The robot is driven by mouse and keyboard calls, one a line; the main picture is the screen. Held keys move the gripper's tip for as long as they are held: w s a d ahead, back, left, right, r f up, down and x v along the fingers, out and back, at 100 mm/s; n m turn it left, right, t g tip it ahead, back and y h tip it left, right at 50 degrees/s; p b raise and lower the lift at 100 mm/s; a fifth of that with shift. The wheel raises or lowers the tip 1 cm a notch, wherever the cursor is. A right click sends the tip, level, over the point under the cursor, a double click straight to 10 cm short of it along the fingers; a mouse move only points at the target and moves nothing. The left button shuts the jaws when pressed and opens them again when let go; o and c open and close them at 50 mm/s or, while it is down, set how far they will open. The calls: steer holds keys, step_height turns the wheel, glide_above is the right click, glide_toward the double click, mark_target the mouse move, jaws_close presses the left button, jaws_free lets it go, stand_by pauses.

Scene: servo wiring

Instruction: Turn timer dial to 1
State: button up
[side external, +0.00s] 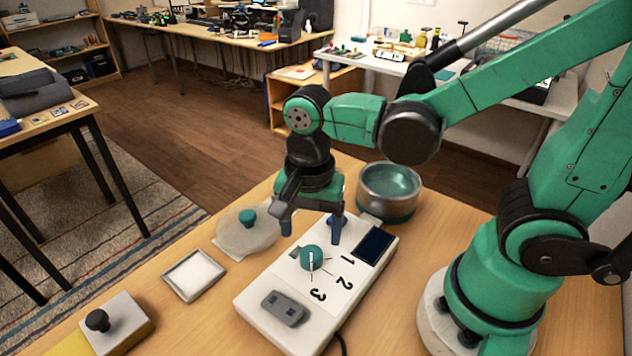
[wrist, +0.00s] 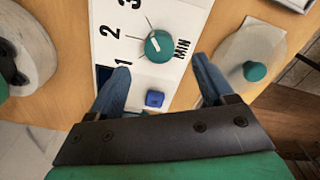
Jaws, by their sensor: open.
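The timer (side external: 262,318) is a white box on the table, with numbers 1, 2 and 3 beside a round green dial (side external: 313,257). The dial also shows in the wrist view (wrist: 158,46), by the word MIN. Its white pointer mark faces away from the 1, towards the 2 and 3 side; I cannot tell its exact setting. My gripper (side external: 311,229) points down over the timer, open and empty. In the wrist view its blue fingertips (wrist: 161,68) are wide apart, with the dial just ahead of the gap, apparently untouched.
The timer also has a dark screen (side external: 375,244), a grey switch (side external: 284,307) and a blue button (wrist: 154,98). A metal pot (side external: 389,192) stands behind. A clear lid with a green knob (side external: 248,217), a white tray (side external: 194,275) and a black-knobbed box (side external: 116,326) lie left.

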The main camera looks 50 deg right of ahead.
mark_target(311, 251)
steer(key=shift+f, duration=2.25)
steer(key=shift+c, duration=0.2)
jaws_close()
